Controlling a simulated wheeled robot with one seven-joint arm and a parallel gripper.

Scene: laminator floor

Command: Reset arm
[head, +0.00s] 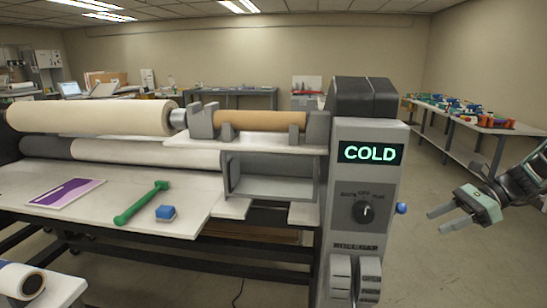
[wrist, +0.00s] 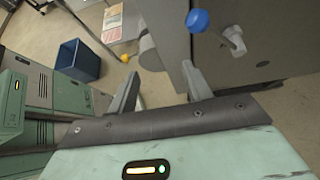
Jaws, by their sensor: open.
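My gripper (head: 447,217) is at the right of the head view, held in free air to the right of the laminator. It is open and empty. In the wrist view my gripper (wrist: 160,85) shows two grey fingers spread apart. The laminator's grey control panel (head: 362,225) has a lit display (head: 370,153) reading COLD and a black dial (head: 366,211). A blue ball knob (head: 402,208) sticks out from the panel's right side. It shows in the wrist view as a blue knob (wrist: 197,20), beyond the fingers and apart from them.
A cluttered side table (head: 487,127) stands at the back right. A blue bin (wrist: 78,61) stands on the floor. Floor right of the laminator is open.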

